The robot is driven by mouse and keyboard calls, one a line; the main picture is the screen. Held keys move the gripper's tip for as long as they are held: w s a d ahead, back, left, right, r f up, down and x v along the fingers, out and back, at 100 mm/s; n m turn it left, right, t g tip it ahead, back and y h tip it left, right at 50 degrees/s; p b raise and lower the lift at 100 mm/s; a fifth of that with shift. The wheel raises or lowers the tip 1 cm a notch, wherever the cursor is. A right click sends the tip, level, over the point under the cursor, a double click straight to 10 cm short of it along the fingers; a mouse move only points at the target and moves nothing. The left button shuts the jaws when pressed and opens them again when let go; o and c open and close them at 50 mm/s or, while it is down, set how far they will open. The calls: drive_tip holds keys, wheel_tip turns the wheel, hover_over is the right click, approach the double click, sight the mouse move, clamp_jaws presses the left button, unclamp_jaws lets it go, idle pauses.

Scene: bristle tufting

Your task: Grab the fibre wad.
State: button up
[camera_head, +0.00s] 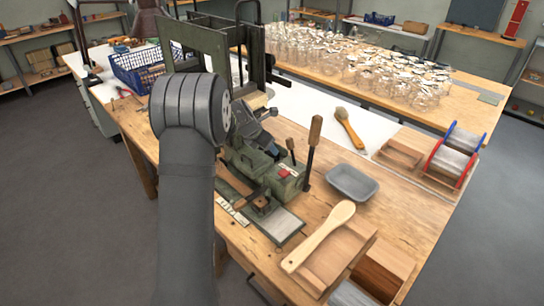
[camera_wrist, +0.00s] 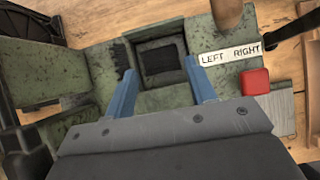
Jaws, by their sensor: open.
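The fibre wad looks to be the dark, nearly black block (camera_wrist: 161,60) in a square recess of the green machine (camera_wrist: 95,75); I cannot tell its fibres apart. My gripper (camera_wrist: 158,70) shows two blue fingers, open and apart, one on either side of the recess. Nothing is between the fingertips that I can see gripped. In the head view the green machine (camera_head: 262,165) stands on the workbench, and my arm hides part of it.
A LEFT RIGHT label (camera_wrist: 230,54) and a red block (camera_wrist: 254,81) lie right of the recess. A grey tray (camera_head: 353,182), a wooden paddle (camera_head: 320,235), a brush (camera_head: 348,127) and wire spools (camera_head: 452,160) lie right of the machine. A tall green frame stands behind it.

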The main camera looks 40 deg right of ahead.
sight(270, 153)
drive_tip(key=x, duration=0.4)
drive_tip(key=shift+a, duration=0.15)
drive_tip(key=c, duration=0.6)
drive_tip(key=shift+r, duration=0.1)
